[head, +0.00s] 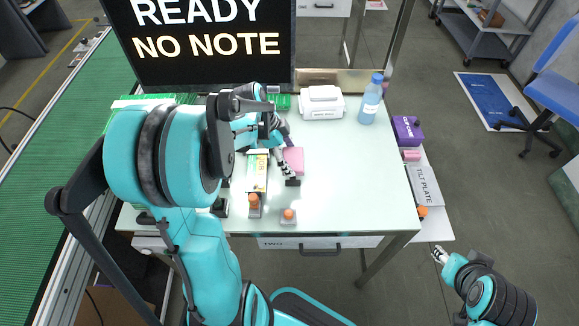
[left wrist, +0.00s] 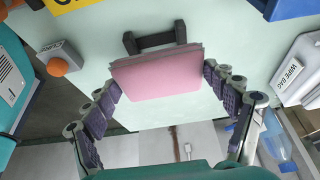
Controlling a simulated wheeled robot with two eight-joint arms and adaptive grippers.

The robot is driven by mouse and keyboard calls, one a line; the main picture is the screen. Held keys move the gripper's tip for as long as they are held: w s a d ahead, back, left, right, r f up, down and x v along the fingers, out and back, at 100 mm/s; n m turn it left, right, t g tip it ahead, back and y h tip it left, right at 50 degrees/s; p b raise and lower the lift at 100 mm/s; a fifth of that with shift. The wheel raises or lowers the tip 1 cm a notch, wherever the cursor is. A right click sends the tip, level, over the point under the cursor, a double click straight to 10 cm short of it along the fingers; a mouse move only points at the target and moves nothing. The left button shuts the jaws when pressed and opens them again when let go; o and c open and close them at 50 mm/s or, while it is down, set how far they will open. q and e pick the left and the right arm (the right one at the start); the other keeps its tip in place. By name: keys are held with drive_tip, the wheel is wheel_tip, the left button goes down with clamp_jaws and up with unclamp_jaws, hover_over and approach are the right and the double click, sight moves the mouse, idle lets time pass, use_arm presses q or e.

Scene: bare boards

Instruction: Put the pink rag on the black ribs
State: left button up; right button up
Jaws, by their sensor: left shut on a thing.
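The pink rag (head: 293,160) is a flat, folded square over the table, right of the left arm in the head view. My left gripper (head: 285,152) is shut on it. In the left wrist view the rag (left wrist: 158,72) sits between the two purple-padded fingers of the gripper (left wrist: 161,78). A black bracket-like piece, seemingly the black ribs (left wrist: 153,40), shows just beyond the rag's edge. In the head view a dark piece of it (head: 293,182) shows at the rag's near side. Whether rag and ribs touch is unclear. My right gripper (head: 440,255) is off the table, too small to read.
A white wipe bag box (head: 322,103) and a blue bottle (head: 371,100) stand at the back. A yellow-labelled item (head: 257,172) and orange-knobbed pieces (head: 289,215) lie near the left gripper. The table's right half (head: 355,180) is clear. A dark display board (head: 200,45) stands behind.

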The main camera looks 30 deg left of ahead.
use_arm(q)
drive_tip(key=shift+f+b, duration=0.95)
drive_tip(key=shift+f, duration=1.05)
drive_tip(key=shift+f, duration=0.15)
drive_tip(key=o, duration=0.9)
